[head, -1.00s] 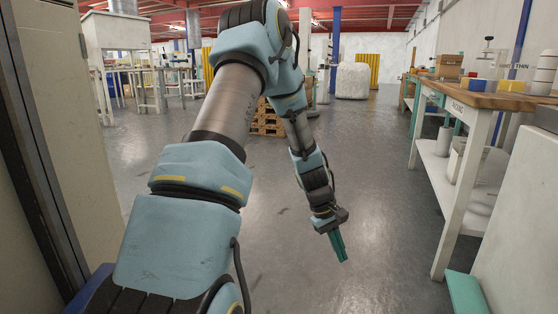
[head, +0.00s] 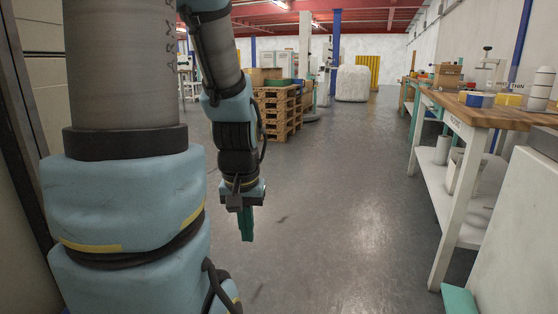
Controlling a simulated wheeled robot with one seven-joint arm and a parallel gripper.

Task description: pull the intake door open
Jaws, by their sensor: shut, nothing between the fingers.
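I cannot make out an intake door for certain in the head view. A beige panel (head: 40,107) with a dark upright edge stands at the far left, partly behind my arm; I cannot tell whether it belongs to the door. My gripper (head: 247,226) hangs in open air over the floor, left of centre, with its teal fingers pointing down. The fingers are together and hold nothing. It touches nothing. My arm's large links hide much of the left side.
A wood-topped workbench (head: 476,115) with white legs and a lower shelf runs along the right. A pale cabinet (head: 524,230) stands at the near right. Stacked wooden pallets (head: 277,113) stand behind my gripper. The grey floor (head: 345,215) in the middle is clear.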

